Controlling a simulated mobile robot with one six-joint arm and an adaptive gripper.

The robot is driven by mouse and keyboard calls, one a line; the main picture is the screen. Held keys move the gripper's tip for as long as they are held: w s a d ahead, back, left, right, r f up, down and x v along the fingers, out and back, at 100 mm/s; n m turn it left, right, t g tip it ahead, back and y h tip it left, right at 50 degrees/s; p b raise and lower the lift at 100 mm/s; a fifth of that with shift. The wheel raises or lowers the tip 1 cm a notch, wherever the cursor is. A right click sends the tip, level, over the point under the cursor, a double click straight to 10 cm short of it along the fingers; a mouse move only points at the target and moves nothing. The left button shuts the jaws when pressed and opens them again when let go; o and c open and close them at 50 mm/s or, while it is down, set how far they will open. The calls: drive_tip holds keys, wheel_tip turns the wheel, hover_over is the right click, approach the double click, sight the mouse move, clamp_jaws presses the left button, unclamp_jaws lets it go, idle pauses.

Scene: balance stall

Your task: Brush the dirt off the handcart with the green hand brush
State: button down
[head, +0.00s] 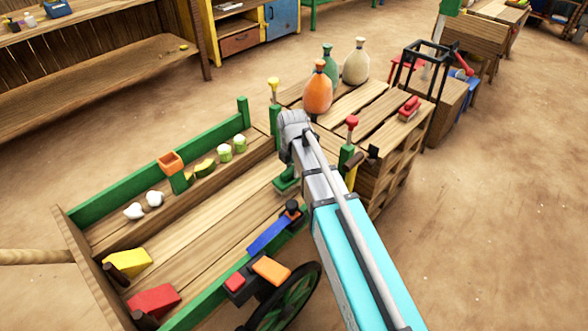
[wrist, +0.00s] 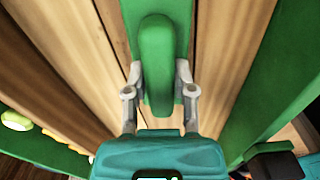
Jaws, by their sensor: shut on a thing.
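The handcart (head: 215,233) is a wooden bed with green side rails, standing low in the centre left of the head view. The green hand brush (head: 287,182) is over the cart's bed near its right end, partly hidden by my arm. In the wrist view the brush (wrist: 157,50) lies lengthwise between the fingers of my gripper (wrist: 158,85), which are shut on it. Bed planks show below it on both sides. I cannot tell whether its bristles touch the planks. I cannot make out any dirt on the planks in these frames.
On the cart lie a yellow block (head: 130,262), a red block (head: 154,300), white lumps (head: 134,211) and an orange box (head: 171,162). A blue item (head: 268,236) lies at the near rail.

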sight(278, 186)
drive_tip(key=shift+s+a+r, duration=0.1)
drive_tip(key=shift+s+a, duration=0.95)
drive_tip(key=shift+s+a, duration=0.1)
drive_tip(key=shift+s+a, duration=1.15)
drive_tip(key=shift+s, duration=0.1)
drive_tip(key=shift+s+a, duration=0.1)
drive_tip(key=shift+s+a, duration=1.15)
drive_tip(key=shift+a, duration=0.05)
wheel_tip(278, 186, up, 6)
drive_tip(key=p, duration=0.6)
